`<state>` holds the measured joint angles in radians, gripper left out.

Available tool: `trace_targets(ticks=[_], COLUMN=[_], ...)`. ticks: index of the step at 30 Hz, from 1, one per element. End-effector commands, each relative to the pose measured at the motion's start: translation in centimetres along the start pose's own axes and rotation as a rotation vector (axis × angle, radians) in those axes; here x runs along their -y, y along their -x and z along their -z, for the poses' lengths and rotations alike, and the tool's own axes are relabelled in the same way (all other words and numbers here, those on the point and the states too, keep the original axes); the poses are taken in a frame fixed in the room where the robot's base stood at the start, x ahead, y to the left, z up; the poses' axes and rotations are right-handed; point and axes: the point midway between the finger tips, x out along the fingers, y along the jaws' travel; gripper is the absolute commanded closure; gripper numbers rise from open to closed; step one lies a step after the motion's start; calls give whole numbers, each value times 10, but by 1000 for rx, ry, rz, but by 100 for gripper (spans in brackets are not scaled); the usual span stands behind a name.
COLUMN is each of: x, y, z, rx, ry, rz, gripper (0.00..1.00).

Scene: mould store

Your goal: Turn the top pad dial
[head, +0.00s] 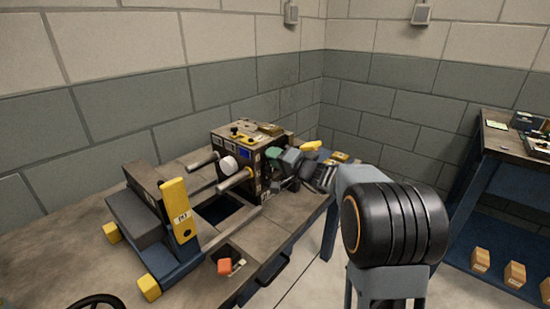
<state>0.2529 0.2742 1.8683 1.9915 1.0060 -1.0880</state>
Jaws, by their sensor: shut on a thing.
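My gripper (274,168) is at the right side of this box, shut on a small part there. A green piece (272,153) shows at the jaws. The dial in the jaws is mostly hidden by the fingers, so its pointer and marks cannot be read.
Light rods (235,180) stick out from the box towards a yellow-handled carriage (177,208) on the left. An orange piece (224,266) lies in a recess in the bench (185,290). A second table (500,140) stands right, with small boxes (481,260) below.

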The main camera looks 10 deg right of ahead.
Motion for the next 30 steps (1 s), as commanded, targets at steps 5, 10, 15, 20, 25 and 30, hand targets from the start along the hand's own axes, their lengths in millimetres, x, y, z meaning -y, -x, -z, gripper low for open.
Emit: trace_targets(ticks=[5, 10, 15, 20, 25, 30], x=[0, -1, -2, -1, 0, 1], y=[0, 0, 0, 0, 0, 0], z=[0, 0, -1, -1, 0, 0], rx=[0, 0, 1, 1, 1, 1], ry=[-14, -80, -206, -359, -519, -682], rz=[1, 1, 1, 1, 0, -1], gripper=[96, 96, 96, 96, 96, 96])
